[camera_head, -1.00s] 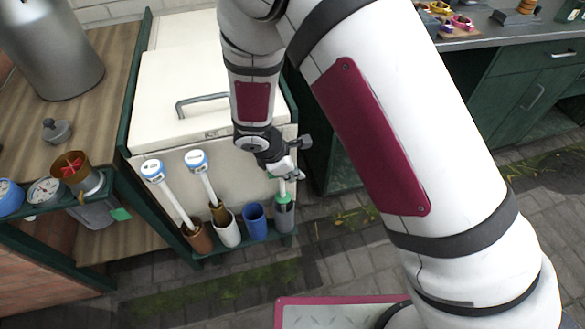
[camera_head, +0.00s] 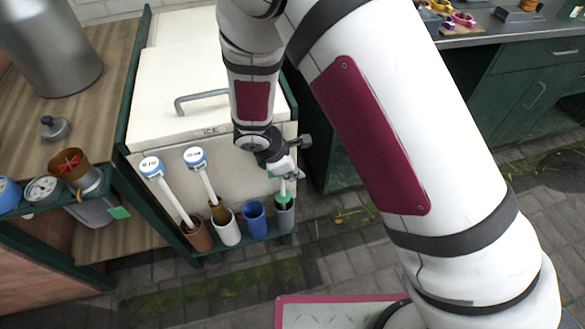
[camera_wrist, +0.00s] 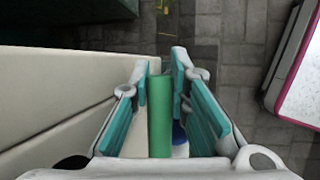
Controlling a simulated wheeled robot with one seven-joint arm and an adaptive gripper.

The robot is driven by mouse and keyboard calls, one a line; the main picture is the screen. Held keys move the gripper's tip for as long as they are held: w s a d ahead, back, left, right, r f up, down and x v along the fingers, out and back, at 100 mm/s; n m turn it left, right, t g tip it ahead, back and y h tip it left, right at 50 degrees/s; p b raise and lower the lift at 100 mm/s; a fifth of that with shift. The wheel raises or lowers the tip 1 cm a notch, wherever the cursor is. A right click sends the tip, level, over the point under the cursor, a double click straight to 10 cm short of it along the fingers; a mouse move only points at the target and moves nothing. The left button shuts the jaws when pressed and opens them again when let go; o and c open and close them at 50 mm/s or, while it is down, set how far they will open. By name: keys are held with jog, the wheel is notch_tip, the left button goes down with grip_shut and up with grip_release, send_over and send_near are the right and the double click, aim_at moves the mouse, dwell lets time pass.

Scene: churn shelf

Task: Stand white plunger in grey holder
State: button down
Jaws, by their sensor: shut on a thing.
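My gripper (camera_head: 287,171) is shut on the white plunger (camera_head: 283,186), directly above the grey holder (camera_head: 284,218) at the right end of the holder row. Below the fingers a short white shaft and a green part show at the grey holder's mouth. The plunger looks upright, its lower end at or inside the holder; how deep it sits I cannot tell. In the wrist view a green cylinder, the plunger's grip (camera_wrist: 160,115), lies between the teal-padded fingers (camera_wrist: 160,85). The fingers hide part of it in the head view.
An empty-looking blue holder (camera_head: 255,222) stands left of the grey one. White (camera_head: 227,232) and brown (camera_head: 198,238) holders bear blue-capped white tools leaning left. A cream chest (camera_head: 190,90) stands right behind the row. Paved floor is open in front.

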jog(key=shift+f, duration=0.3)
jog(key=c, duration=0.9)
grip_release()
jog(key=shift+w+a+r, duration=0.1)
jog(key=shift+w+r, duration=0.05)
jog(key=shift+c, duration=0.5)
jog(key=shift+o, duration=0.6)
jog(key=shift+p+v, duration=0.55)
jog(key=shift+v, duration=0.55)
jog(key=p+v, duration=0.4)
jog(key=v, duration=0.2)
jog(key=shift+s+r, duration=0.25)
jog(key=shift+s, duration=0.05)
